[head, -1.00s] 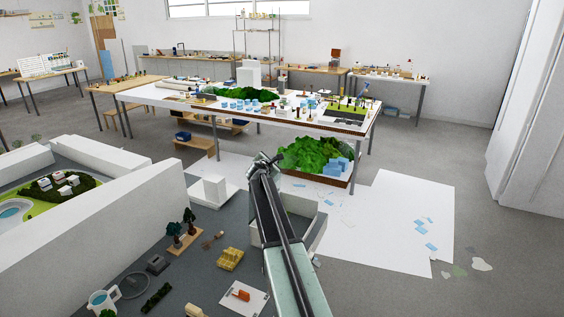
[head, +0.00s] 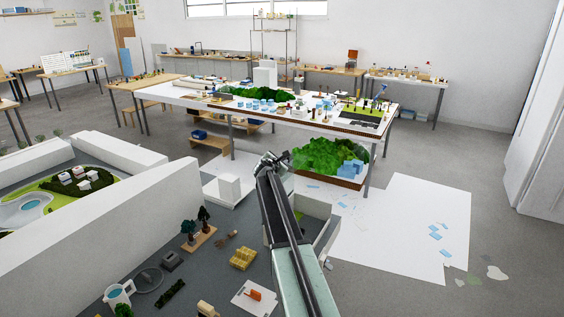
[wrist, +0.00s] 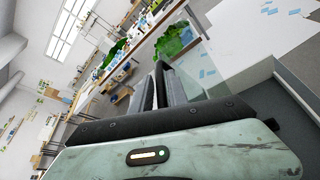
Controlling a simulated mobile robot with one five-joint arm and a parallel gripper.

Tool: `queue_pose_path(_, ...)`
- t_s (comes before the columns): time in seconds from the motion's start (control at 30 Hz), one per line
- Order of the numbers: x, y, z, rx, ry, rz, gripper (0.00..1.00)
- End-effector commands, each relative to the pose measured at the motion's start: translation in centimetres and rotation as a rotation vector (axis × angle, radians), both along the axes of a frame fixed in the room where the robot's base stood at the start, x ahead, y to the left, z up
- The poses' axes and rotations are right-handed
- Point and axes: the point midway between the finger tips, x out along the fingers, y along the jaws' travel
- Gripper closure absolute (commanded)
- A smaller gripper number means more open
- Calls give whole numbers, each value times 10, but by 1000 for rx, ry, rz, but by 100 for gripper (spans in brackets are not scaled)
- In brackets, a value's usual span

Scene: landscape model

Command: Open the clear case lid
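A clear case (head: 300,158) stands on the floor in front of the long model table, with a green hedge mound (head: 322,153) and pale blue blocks inside or behind it. Its see-through wall also shows in the wrist view (wrist: 218,76). The lid's edges are too faint to make out. My gripper (head: 271,160) is at the near left of the case, very close to it in the picture. I cannot tell whether it touches. In the wrist view the two dark fingers (wrist: 158,86) point toward the case side, with nothing clearly held; their gap is unclear.
A white block (head: 229,187) on a white base stands left of my arm. A low grey surface (head: 190,285) with small model parts and a long white wall (head: 90,215) lie at the near left. White sheets (head: 400,225) cover the floor at right. The long table (head: 190,100) stands behind.

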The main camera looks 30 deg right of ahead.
Motion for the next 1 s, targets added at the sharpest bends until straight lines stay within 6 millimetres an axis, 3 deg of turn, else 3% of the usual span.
queue_pose_path(0.27,-6,6,4,-1,1,0,80)
queue_pose_path(0.63,-49,52,25,0,1,2,80)
queue_pose_path(1.0,-50,55,25,0,1,2,80)
